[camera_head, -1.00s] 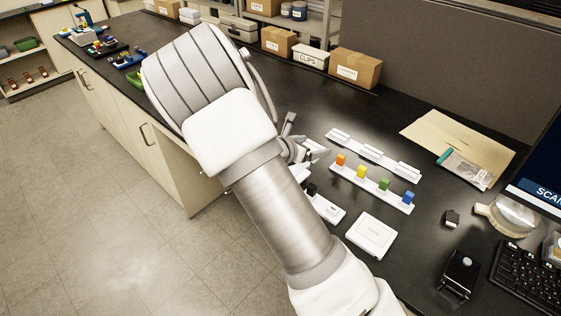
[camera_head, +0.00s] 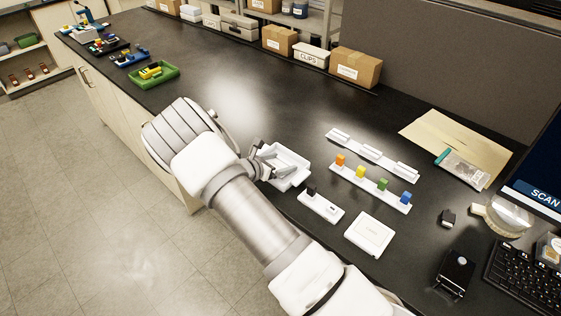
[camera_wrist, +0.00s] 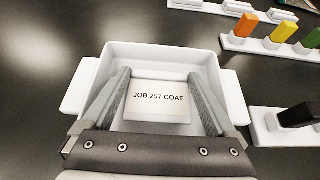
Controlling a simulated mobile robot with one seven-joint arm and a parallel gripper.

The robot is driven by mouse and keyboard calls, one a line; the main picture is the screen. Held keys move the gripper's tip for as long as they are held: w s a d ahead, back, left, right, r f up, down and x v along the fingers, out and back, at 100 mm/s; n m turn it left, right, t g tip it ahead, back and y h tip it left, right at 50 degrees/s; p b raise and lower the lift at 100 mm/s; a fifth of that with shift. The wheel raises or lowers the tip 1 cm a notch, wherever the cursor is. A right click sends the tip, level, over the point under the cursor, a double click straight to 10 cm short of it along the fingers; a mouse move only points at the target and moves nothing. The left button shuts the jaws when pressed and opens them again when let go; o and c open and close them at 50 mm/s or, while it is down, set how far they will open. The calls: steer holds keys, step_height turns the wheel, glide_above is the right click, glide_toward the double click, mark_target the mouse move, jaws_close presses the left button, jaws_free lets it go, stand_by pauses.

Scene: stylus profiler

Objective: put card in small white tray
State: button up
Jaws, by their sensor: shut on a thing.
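The small white tray (camera_head: 291,157) stands on the black bench, and in the wrist view its rim and side handles (camera_wrist: 77,88) surround my fingers. A pale card (camera_wrist: 158,101) printed "JOB 257 COAT" shows between my two fingers, over the tray. My gripper (camera_head: 275,166) is shut on the card. The wrist view shows my gripper (camera_wrist: 160,92) from behind, one finger at each side edge of the card. I cannot tell whether the card touches the tray floor. The card does not show clearly in the head view.
A white rack with orange, yellow, green and blue blocks (camera_head: 383,185) stands right of the tray. A white holder with a black block (camera_head: 320,206) is in front of it. A flat white box (camera_head: 369,233) lies nearby. A green tray (camera_head: 153,77) stands far left.

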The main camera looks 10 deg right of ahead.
steer(key=shift+f, duration=0.2)
steer(key=o, duration=0.9)
steer(key=shift+o, duration=0.2)
steer(key=shift+r, duration=0.1)
